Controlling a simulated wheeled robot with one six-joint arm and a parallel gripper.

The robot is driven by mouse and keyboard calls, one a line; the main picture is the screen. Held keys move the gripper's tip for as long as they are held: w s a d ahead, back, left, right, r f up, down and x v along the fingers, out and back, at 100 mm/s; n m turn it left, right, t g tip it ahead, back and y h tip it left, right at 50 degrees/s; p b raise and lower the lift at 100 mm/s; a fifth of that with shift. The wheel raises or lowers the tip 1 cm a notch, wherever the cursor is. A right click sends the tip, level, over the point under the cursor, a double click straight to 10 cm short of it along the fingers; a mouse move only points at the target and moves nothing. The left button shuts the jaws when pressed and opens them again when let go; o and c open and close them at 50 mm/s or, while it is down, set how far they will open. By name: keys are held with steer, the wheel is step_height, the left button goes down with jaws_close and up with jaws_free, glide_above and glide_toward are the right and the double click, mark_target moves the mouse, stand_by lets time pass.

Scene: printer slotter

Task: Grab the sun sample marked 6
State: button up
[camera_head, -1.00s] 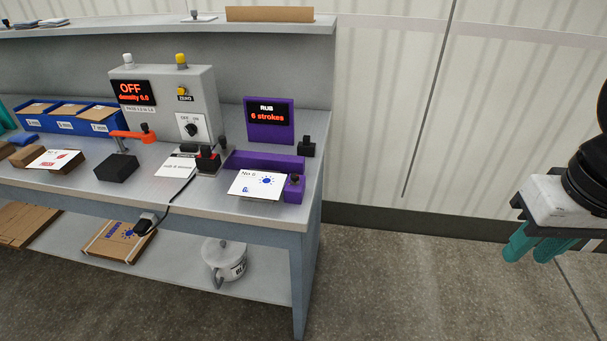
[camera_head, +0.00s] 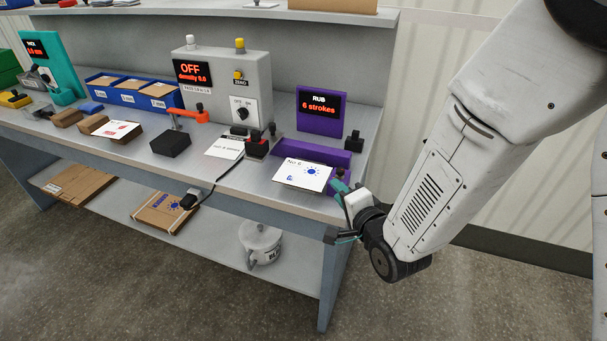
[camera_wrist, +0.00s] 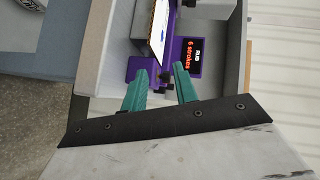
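The sun sample (camera_head: 303,174) is a white card marked "No 6" with a blue sun. It lies on the purple rub device (camera_head: 319,122) at the right end of the bench. The sample shows edge-on in the wrist view (camera_wrist: 158,30), beyond the fingertips. My gripper (camera_head: 341,212) is beside the bench's right front corner, just right of and below the sample. Its teal fingers are apart with nothing between them in the wrist view (camera_wrist: 159,71), and they point toward the sample and the rub device. The gripper does not appear to touch the sample.
A dark knob (camera_head: 354,142) stands at the rub device's right. A grey density box (camera_head: 220,68) reading OFF and a black-based probe (camera_head: 256,145) stand to the left. Another card with red marks (camera_head: 117,130) lies further left. The bench's lower shelf (camera_head: 215,235) holds boxes and a white pot (camera_head: 261,243).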

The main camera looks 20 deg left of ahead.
mark_target(303, 174)
steer(key=s+a+f+y, duration=0.1)
steer(key=s+a, duration=0.1)
steer(key=s+a+f+m+y, duration=0.1)
steer(key=s+a+y, duration=0.1)
steer(key=shift+f+t, duration=0.2)
steer(key=shift+t, duration=0.2)
steer(key=x, duration=0.7)
steer(key=shift+w+a, duration=0.15)
steer(key=shift+w, duration=0.05)
jaws_close()
